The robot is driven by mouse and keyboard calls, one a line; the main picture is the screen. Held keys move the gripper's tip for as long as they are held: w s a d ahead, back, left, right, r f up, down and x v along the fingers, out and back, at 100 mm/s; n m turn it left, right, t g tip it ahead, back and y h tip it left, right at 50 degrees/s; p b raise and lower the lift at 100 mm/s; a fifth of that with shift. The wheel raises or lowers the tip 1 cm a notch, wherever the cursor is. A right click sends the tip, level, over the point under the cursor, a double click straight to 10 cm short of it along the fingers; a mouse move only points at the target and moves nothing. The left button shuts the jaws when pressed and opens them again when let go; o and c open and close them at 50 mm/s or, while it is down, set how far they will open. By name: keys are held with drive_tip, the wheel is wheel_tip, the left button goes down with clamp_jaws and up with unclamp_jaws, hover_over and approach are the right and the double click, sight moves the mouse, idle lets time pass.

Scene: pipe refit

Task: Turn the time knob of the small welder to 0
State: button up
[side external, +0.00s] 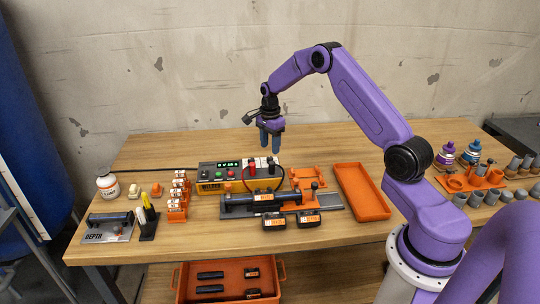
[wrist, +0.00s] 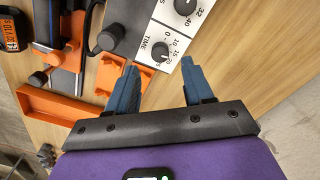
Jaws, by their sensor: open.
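The small welder (side external: 240,187) is a yellow and dark box with a green lit display and coloured buttons, at the middle of the bench. In the wrist view its white dial plate shows the black time knob (wrist: 160,52), labelled TIME, with numbers from 0 to 25 around it. I cannot clearly read where the knob points. A second black knob (wrist: 185,6) is partly cut off at the top edge. My gripper (side external: 270,143) is open and empty, pointing down above the back of the welder. In the wrist view its blue fingers (wrist: 159,66) are spread on either side of the time knob, apart from it.
An orange tray (side external: 362,192) lies to the right, and orange clips (side external: 177,203) stand to the left. The bench behind the welder is clear.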

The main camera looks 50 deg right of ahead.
sight(270, 157)
drive_tip(key=shift+f, duration=2.4)
clamp_jaws()
